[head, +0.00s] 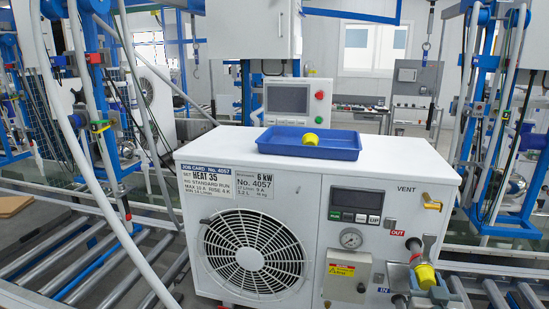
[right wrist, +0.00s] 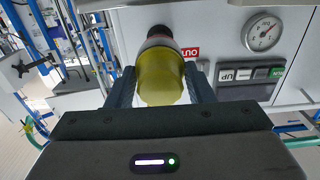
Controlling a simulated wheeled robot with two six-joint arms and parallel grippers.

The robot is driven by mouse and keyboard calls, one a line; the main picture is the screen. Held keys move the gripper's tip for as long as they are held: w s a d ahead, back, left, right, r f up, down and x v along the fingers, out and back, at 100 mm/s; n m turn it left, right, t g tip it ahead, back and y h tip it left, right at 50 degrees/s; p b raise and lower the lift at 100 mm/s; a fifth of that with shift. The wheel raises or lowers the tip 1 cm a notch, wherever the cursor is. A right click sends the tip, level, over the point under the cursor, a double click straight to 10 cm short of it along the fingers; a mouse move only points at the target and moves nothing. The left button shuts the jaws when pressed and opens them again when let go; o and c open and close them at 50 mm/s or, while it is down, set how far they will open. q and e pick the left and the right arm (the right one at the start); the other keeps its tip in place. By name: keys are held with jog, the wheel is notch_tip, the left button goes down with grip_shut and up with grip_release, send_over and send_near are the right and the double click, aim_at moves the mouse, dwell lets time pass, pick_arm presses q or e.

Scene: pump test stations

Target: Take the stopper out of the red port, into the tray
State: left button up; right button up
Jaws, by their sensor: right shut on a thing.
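A yellow stopper (head: 426,277) is at the red port (head: 415,258), beside the red OUT label on the front right of the white unit. My right gripper (head: 427,270) is shut on this stopper. My left gripper is not in view.
The white unit (head: 300,178) has a gauge (head: 351,238), a display panel (head: 361,205) and a fan grille (head: 252,257) on its front. A blue IN label (head: 383,290) is below the red port. The unit's top is clear around the tray. Roller conveyors flank the unit.

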jog(key=shift+v, duration=1.75)
dwell(0.4)
jog(key=shift+v, duration=1.5)
